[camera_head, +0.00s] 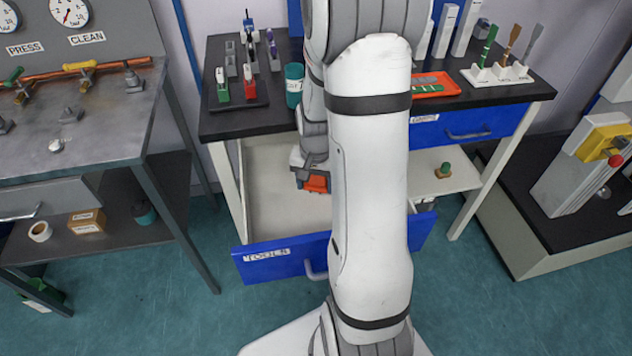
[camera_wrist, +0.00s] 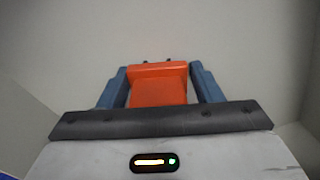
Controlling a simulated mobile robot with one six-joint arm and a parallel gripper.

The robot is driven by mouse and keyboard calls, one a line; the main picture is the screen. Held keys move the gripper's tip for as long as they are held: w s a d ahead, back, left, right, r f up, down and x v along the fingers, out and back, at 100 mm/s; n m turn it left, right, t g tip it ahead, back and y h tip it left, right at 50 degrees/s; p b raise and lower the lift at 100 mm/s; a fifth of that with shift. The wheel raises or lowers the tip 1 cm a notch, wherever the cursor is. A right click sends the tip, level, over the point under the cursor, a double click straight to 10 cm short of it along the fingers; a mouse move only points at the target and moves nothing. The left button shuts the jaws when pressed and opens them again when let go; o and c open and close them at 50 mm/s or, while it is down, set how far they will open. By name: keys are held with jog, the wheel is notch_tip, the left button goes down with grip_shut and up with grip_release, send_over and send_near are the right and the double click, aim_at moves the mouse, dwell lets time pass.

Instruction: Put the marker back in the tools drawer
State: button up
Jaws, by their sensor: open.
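The tools drawer (camera_head: 262,262) is pulled out, its blue labelled front facing me and its pale floor bare where visible. My gripper (camera_wrist: 158,75) is low over or inside the drawer, pointing down; my arm covers part of it in the head view. Its two blue fingers stand apart. An orange-red block-like thing (camera_wrist: 158,88), perhaps the marker, sits between them, with a narrow gap on each side. It also shows below the gripper in the head view (camera_head: 316,184). I cannot tell whether it touches the drawer floor (camera_wrist: 55,60).
Above the drawer, the dark bench top (camera_head: 225,124) holds a rack of small tools (camera_head: 240,95), a teal cup (camera_head: 294,82), an orange tray (camera_head: 432,86) and a white stand (camera_head: 497,74). A closed blue drawer (camera_head: 475,128) is at right. A metal bench (camera_head: 100,130) stands left.

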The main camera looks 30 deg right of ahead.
notch_tip(320, 180, up, 12)
jog(key=p, duration=0.3)
jog(key=shift+s, duration=0.15)
jog(key=s+a+r+n+t, duration=0.1)
jog(key=s+a+r+n, duration=0.6)
jog(key=s+a, duration=0.4)
jog(key=shift+s+a+r+n+t, duration=0.3)
jog(key=shift+s+r+n, duration=0.1)
jog(key=shift+s, duration=0.15)
jog(key=shift+s, duration=0.1)
